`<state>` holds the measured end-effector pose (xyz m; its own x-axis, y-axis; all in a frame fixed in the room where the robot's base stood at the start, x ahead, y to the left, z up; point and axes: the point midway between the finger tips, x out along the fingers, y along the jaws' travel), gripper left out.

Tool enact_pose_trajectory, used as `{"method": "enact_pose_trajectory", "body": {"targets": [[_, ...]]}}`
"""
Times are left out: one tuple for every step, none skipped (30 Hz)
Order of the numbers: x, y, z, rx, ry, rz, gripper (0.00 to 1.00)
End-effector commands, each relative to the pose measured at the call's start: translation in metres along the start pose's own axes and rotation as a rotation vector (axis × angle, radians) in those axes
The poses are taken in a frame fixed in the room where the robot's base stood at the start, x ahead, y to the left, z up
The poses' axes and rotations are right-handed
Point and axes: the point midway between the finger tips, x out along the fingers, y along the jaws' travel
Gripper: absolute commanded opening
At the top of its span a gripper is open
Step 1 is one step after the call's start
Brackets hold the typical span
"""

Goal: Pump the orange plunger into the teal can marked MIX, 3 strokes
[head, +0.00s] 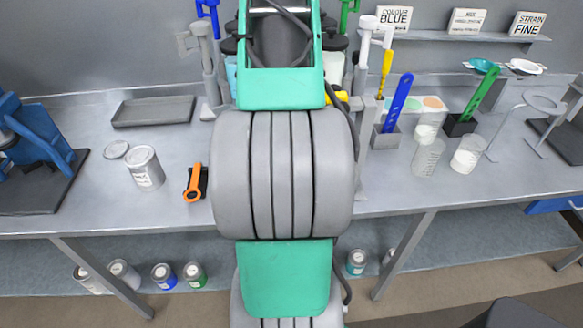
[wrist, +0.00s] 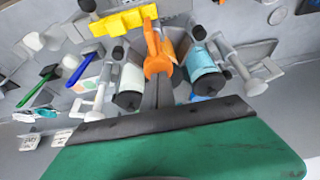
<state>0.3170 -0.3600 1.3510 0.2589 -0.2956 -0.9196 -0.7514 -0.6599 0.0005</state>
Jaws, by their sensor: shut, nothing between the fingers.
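The teal can (wrist: 204,70) with a dark lid shows right of centre in the wrist view; no MIX mark can be read. In the head view a sliver of it (head: 231,72) shows left of my arm. An orange part (wrist: 157,52), apparently the orange plunger's handle, lies between the teal can and a pale can in the wrist view. It is hidden behind my arm in the head view. My gripper (wrist: 161,80) is shut and empty close to the orange part; whether they touch cannot be told.
The pale can (wrist: 130,78) and a yellow handle (wrist: 122,20) are close by. Grey posts (head: 207,65) flank the cans. Beakers (head: 428,157) stand right.

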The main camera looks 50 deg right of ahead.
Motion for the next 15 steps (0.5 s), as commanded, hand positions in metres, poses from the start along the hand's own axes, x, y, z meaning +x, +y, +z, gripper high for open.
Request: {"method": "enact_pose_trajectory", "body": {"targets": [[0.005, 0.0, 0.002, 0.0, -0.004, -0.001, 0.0], [0.006, 0.0, 0.003, 0.0, -0.005, -0.001, 0.0], [0.008, 0.0, 0.004, 0.0, -0.005, -0.001, 0.0], [0.009, 0.0, 0.004, 0.0, -0.005, -0.001, 0.0], [0.011, 0.0, 0.004, 0.0, -0.005, -0.001, 0.0], [0.012, 0.0, 0.005, 0.0, -0.006, -0.001, 0.0], [0.013, 0.0, 0.006, 0.0, -0.006, -0.001, 0.0], [0.014, 0.0, 0.006, 0.0, -0.006, -0.001, 0.0], [0.016, 0.0, 0.007, 0.0, -0.006, -0.001, 0.0], [0.017, 0.0, 0.007, 0.0, -0.007, -0.001, 0.0], [0.018, 0.0, 0.008, 0.0, -0.007, -0.001, 0.0], [0.02, 0.0, 0.009, 0.0, -0.007, -0.001, 0.0], [0.021, 0.0, 0.009, 0.0, -0.007, -0.001, 0.0], [0.022, 0.0, 0.009, 0.0, -0.007, -0.001, 0.0], [0.024, 0.0, 0.01, 0.0, -0.007, -0.001, 0.0]]}}
